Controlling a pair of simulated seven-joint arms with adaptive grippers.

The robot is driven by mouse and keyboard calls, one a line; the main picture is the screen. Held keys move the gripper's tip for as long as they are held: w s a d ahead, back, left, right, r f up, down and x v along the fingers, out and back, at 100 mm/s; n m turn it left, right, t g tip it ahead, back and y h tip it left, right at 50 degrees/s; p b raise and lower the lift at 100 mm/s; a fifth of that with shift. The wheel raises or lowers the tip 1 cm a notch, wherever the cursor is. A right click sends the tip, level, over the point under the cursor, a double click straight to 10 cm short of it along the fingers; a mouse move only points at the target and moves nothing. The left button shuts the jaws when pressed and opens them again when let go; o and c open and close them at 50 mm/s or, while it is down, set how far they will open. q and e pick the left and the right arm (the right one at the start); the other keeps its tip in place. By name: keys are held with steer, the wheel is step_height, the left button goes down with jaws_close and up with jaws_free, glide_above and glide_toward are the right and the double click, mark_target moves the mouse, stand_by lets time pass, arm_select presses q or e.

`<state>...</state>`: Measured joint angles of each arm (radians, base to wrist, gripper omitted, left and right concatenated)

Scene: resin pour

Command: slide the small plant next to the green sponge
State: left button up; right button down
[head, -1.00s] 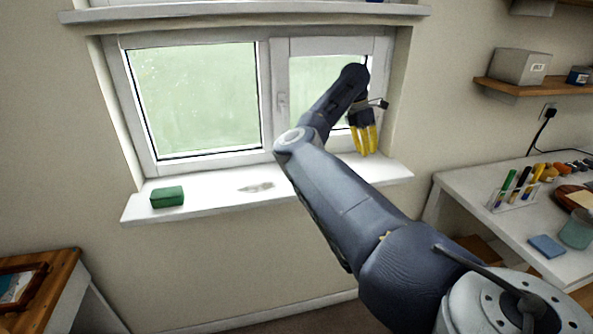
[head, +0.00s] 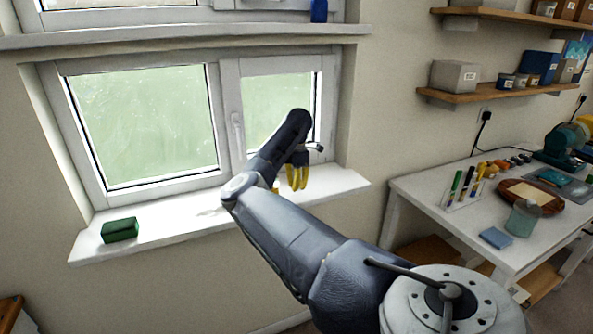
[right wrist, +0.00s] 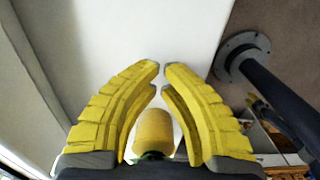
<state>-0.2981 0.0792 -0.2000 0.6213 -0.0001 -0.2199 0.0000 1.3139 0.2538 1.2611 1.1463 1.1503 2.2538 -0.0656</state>
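The green sponge (head: 119,230) lies near the left end of the white windowsill (head: 165,222). In the head view a small yellow patch (head: 275,189), likely the small plant's pot, shows beside my arm, just left of my right gripper (head: 297,186). The arm hides most of it. In the right wrist view the yellow pot (right wrist: 153,130) shows behind the fingers with a bit of green at its near end. My right gripper (right wrist: 162,66) points down over the sill, its fingertips nearly together. Contact with the pot cannot be told. My left gripper is out of view.
A stretch of sill between sponge and plant is clear apart from a faint grey mark (head: 207,212). The window frame (head: 150,191) stands behind. A workbench (head: 420,200) with a pen rack and a blue sponge (head: 495,237) is at the right, under shelves.

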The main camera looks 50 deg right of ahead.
mark_target(286, 195)
steer(key=shift+w+a+r, duration=0.1)
steer(key=shift+w+a, duration=0.4)
steer(key=shift+a, duration=0.4)
steer(key=shift+w+a+r, duration=0.1)
steer(key=shift+w+a, duration=0.35)
steer(key=shift+a, duration=0.4)
